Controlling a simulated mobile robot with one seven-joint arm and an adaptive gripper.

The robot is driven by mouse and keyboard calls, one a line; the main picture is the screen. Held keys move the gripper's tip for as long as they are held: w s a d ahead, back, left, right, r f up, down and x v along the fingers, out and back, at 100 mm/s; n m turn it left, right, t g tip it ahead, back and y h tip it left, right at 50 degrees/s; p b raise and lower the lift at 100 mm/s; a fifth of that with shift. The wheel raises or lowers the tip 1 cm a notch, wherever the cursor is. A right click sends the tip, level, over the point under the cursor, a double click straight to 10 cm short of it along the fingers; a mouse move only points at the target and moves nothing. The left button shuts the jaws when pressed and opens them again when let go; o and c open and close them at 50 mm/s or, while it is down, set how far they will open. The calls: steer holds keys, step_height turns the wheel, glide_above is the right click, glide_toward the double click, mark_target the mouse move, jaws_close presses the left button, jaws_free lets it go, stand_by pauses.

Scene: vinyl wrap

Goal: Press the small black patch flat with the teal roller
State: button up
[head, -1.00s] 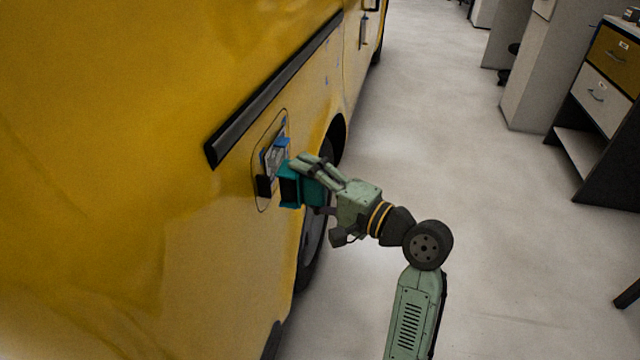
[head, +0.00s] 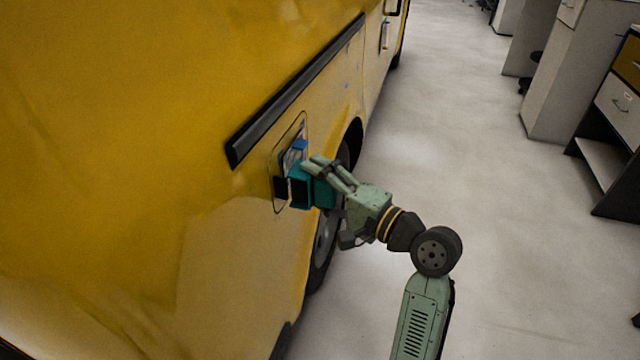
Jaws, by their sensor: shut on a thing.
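The small black patch (head: 281,188) shows as a dark piece at the lower left of an outlined rounded panel (head: 277,204) on the yellow vehicle's side. My gripper (head: 321,176) is shut on the teal roller (head: 301,190) and holds it right by the panel, just to the right of the patch. The roller covers part of the panel. I cannot tell whether the roller touches the patch or the surface. A blue piece (head: 300,146) shows just above the roller.
The yellow vehicle (head: 150,120) fills the left side, with a long black trim strip (head: 295,90) above the panel and a wheel (head: 325,240) behind my gripper. Open grey floor (head: 450,130) lies to the right. A drawer cabinet (head: 615,125) stands at the far right.

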steer(key=shift+w+a, duration=0.15)
steer(key=shift+a, duration=0.4)
steer(key=shift+w, duration=0.15)
steer(key=shift+w+d+p, duration=0.2)
steer(key=shift+w+p, duration=0.05)
steer(key=shift+w, duration=0.2)
steer(key=shift+w+d+p, duration=0.2)
steer(key=shift+w, duration=0.25)
steer(key=shift+w, duration=0.1)
steer(key=shift+w+d+p, duration=0.15)
steer(key=shift+w+d, duration=0.05)
steer(key=shift+w, duration=0.3)
steer(key=shift+w+d+p, duration=0.15)
steer(key=shift+w, duration=0.3)
steer(key=shift+w, duration=0.1)
steer(key=shift+w+d, duration=0.3)
steer(key=shift+w, duration=0.65)
steer(key=shift+w, duration=0.1)
steer(key=shift+w+d+p, duration=0.2)
steer(key=shift+w, duration=0.3)
steer(key=shift+w+d+p, duration=0.15)
steer(key=shift+w+p, duration=0.05)
steer(key=shift+w, duration=0.25)
